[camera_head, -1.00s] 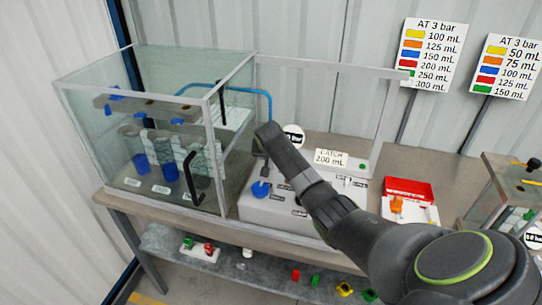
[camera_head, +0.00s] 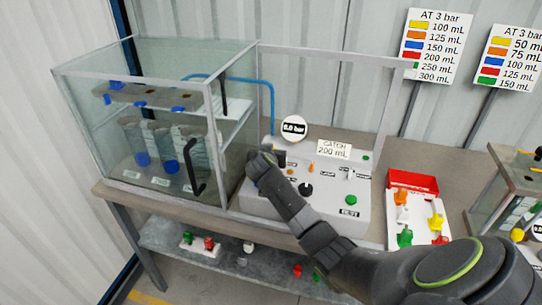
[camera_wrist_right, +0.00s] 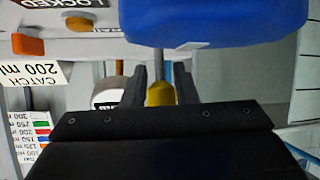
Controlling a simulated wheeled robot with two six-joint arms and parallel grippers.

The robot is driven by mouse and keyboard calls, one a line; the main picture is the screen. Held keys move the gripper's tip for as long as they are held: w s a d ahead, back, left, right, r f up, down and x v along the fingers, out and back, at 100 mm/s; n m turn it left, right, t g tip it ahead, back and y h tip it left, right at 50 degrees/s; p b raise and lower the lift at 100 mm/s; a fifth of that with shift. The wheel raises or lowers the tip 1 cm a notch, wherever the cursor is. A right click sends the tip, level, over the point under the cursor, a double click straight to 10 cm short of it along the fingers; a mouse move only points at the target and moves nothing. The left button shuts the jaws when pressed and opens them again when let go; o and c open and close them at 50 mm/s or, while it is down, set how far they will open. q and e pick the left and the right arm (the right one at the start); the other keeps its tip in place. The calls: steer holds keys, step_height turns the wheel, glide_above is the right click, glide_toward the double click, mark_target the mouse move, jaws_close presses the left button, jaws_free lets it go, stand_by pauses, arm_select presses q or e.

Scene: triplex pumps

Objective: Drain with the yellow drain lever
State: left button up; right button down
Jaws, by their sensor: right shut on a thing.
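The yellow drain lever (camera_wrist_right: 160,94) shows in the right wrist view as a yellow piece between my right gripper's dark fingers (camera_wrist_right: 162,84). The gripper is shut on it. In the head view my right arm reaches in from the lower right, its wrist over the left end of the grey control panel (camera_head: 325,211). There the arm hides the lever and the fingertips. A large blue knob (camera_wrist_right: 213,20) fills the top of the wrist view, very close to the gripper. My left gripper is not in view.
The panel carries a gauge reading 0.0 bar (camera_head: 293,128), a CATCH 200 mL sign (camera_head: 334,149), a black knob (camera_head: 305,190) and a green button (camera_head: 351,200). A red tray (camera_head: 413,181) sits right.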

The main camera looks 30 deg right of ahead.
steer(key=c, duration=1.2)
jaws_free()
steer(key=shift+a, duration=0.1)
steer(key=shift+c, duration=0.2)
steer(key=b+v, duration=0.2)
steer(key=v, duration=1.5)
steer(key=shift+r, duration=0.15)
steer(key=shift+s+a, duration=0.1)
steer(key=shift+a, duration=0.05)
